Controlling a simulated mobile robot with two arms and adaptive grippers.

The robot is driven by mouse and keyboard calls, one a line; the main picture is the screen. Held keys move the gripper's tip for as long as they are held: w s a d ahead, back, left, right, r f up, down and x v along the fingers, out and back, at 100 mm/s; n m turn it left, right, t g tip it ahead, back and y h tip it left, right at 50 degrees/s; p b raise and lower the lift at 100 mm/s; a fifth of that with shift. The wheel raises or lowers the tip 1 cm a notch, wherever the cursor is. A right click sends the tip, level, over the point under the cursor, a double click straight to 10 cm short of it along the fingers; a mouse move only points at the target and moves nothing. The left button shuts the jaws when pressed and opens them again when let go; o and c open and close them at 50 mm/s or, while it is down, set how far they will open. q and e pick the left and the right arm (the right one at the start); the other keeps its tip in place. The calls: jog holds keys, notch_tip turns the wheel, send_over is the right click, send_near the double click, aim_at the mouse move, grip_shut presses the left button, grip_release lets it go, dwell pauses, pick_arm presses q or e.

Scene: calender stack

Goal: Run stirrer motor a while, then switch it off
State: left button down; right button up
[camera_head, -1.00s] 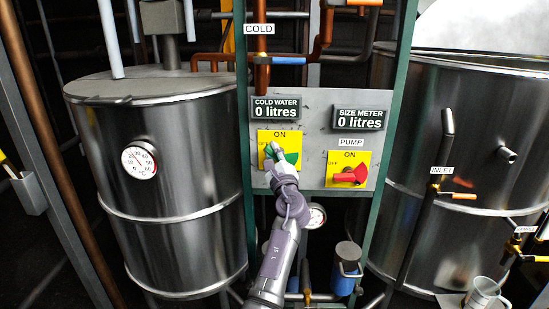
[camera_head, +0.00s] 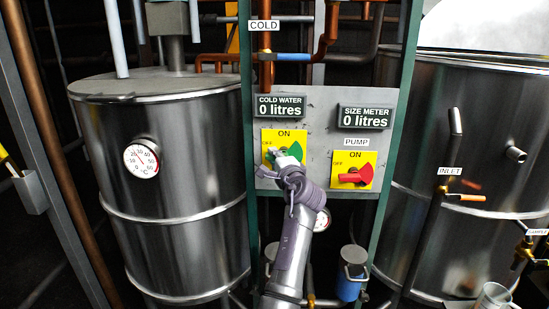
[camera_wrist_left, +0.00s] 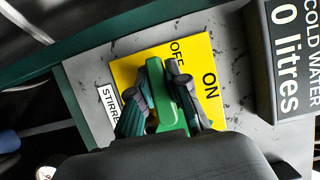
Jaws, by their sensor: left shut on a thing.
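The stirrer's green rotary knob (camera_head: 294,150) sits on a yellow plate (camera_head: 269,135) marked ON at the top and OFF at the left. My left gripper (camera_head: 285,157) is at the knob and partly covers it in the head view. In the left wrist view the gripper (camera_wrist_left: 160,98) has one finger on each side of the green knob (camera_wrist_left: 157,80) and is shut on it. There the knob's long handle lies roughly lengthwise, its far end near the OFF mark. A partly hidden STIRRER label (camera_wrist_left: 108,103) is beside the plate. My right gripper is not in view.
The pump's red knob (camera_head: 355,177) is on a second yellow plate to the right. Displays for COLD WATER (camera_head: 280,106) and SIZE METER (camera_head: 364,117) both read 0 litres. Steel tanks stand left (camera_head: 190,150) and right (camera_head: 430,130) of the panel, with pipes above it.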

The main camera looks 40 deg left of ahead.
pick_arm(q)
jog(key=shift+f, duration=0.15)
dwell(0.3)
jog(key=c, duration=1.1)
grip_release()
jog(key=v, duration=0.7)
jog(key=shift+s+d, duration=0.2)
